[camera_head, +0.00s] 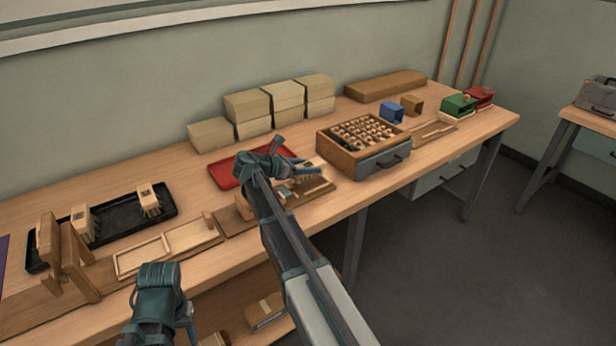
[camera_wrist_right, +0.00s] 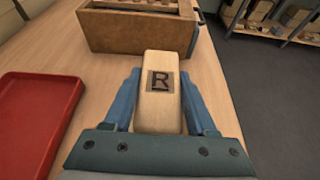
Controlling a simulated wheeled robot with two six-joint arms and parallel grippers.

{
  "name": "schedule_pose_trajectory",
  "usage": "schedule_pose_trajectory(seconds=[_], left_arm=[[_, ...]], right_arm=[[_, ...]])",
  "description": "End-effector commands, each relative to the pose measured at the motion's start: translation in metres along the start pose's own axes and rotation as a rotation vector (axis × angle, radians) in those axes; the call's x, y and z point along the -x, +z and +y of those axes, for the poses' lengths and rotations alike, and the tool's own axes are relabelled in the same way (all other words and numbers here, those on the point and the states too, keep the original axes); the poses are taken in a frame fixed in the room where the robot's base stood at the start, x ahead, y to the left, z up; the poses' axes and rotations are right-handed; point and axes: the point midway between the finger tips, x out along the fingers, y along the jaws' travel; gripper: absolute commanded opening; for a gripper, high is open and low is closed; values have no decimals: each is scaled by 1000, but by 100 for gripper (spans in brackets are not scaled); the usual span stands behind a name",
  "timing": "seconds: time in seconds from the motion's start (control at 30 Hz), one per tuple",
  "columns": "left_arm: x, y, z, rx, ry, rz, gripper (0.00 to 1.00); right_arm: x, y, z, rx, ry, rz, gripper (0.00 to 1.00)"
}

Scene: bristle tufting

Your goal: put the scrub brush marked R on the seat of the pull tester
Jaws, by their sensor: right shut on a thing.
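The scrub brush marked R (camera_wrist_right: 159,95) is a pale wooden block with a dark R on its face, seen in the right wrist view. My right gripper (camera_head: 303,172) is shut on it, with one blue finger on each side, and holds it over the bench between the red tray and the wooden box. The bristles are hidden in the right wrist view. My left gripper (camera_head: 188,322) is low at the front of the bench; its jaw opening is unclear. I cannot tell for sure which fixture is the pull tester; a grey device (camera_head: 598,96) stands on a second table at the right.
A red tray (camera_head: 222,176) lies behind my right arm. A wooden box (camera_head: 338,160) of round pieces is right of the gripper. A black tray (camera_head: 112,228) with two brushes and a wooden stand (camera_head: 72,262) are at left. Floor separates the tables.

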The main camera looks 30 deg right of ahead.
Motion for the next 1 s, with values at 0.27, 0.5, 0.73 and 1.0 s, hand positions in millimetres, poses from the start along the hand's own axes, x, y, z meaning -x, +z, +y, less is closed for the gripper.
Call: schedule_pose_trajectory(seconds=[0.27, 0.5, 0.73, 1.0], left_arm=[[-26, -2, 2, 0, 0, 0, 50], [-35, -2, 3, 0, 0, 0, 50], [-36, -2, 4, 0, 0, 0, 50], [-38, -2, 4, 0, 0, 0, 50]], right_arm=[[-10, -24, -1, 0, 0, 0, 0], [-14, -33, -1, 0, 0, -1, 0], [-14, -34, -1, 0, 0, 0, 0], [-15, -35, -1, 0, 0, 0, 87]])
